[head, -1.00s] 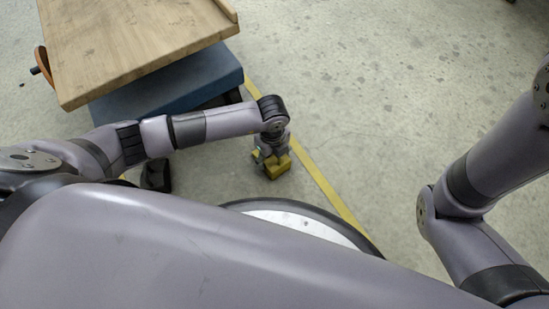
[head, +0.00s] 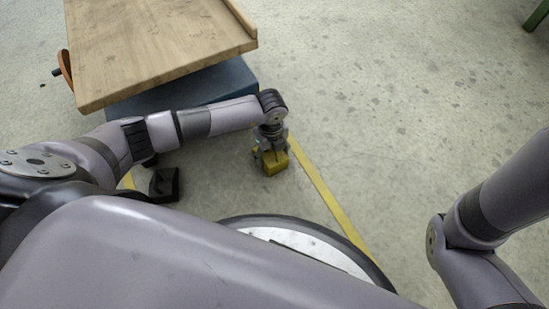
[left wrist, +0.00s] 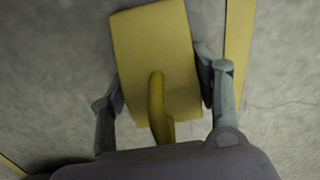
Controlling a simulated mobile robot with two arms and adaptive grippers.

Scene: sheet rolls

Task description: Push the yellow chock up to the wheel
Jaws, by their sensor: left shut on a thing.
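The yellow chock (head: 275,164) is a block on the floor, to the right of and in front of the cart. My left gripper (head: 270,148) reaches down to it and is shut on it. In the left wrist view the chock (left wrist: 150,55) shows from above with a curved yellow handle, and a finger of my left gripper (left wrist: 158,75) is on each side. The cart has a wooden top (head: 160,45) and a blue deck (head: 195,95). I cannot clearly make out a wheel under the deck. My right gripper is out of view.
A yellow floor line (head: 325,195) runs just right of the chock. A black object (head: 165,185) stands on the floor in front of the cart. A green leg (head: 536,15) shows at the top right. The floor right of the line is clear.

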